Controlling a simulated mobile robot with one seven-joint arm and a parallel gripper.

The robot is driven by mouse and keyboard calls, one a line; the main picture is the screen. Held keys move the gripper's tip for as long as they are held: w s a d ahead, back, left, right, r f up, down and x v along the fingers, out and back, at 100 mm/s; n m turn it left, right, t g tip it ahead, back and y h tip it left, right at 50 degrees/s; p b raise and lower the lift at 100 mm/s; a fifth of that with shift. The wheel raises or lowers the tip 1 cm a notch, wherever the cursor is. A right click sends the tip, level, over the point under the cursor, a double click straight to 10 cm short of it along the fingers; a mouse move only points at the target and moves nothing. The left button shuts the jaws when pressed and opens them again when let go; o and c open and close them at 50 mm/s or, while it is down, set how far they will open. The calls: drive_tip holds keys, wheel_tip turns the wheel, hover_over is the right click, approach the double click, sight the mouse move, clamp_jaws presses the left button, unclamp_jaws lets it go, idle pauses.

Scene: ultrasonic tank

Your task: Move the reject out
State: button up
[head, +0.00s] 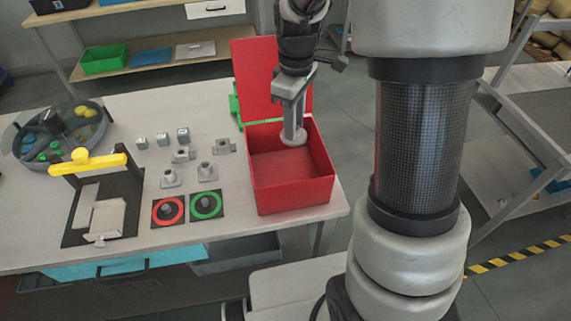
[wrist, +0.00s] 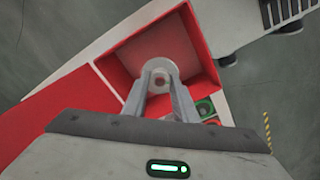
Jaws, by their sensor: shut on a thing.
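My gripper (head: 292,122) is shut on a grey round part (head: 294,138). In the wrist view the part (wrist: 160,68) shows as a pale disc with a round centre, held between the two fingertips (wrist: 160,84). The part is over the open red box (head: 293,198), within its rim as seen from both views. I cannot tell exactly how far it is above the box floor. The box's red lid (head: 265,75) stands open at the back. The visible floor of the box looks empty.
Several grey metal parts (head: 171,178) stand on the pale table left of the box. Red (head: 168,211) and green (head: 207,206) ring pads lie before them. A yellow-topped fixture (head: 88,161) and round tank (head: 55,130) are further left. A green item (head: 234,104) is behind the box.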

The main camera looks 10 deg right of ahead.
wheel_tip(320, 180, down, 5)
drive_tip(key=n+b, duration=0.4)
drive_tip(key=shift+w+r+n, duration=0.1)
drive_tip(key=shift+r+n, duration=0.1)
drive_tip(key=shift+n, duration=0.1)
idle(0.3)
drive_tip(key=o, duration=1.2)
drive_tip(key=shift+r, duration=0.15)
wheel_tip(320, 180, up, 17)
drive_tip(key=shift+r+p, duration=0.1)
drive_tip(key=shift+p, duration=0.25)
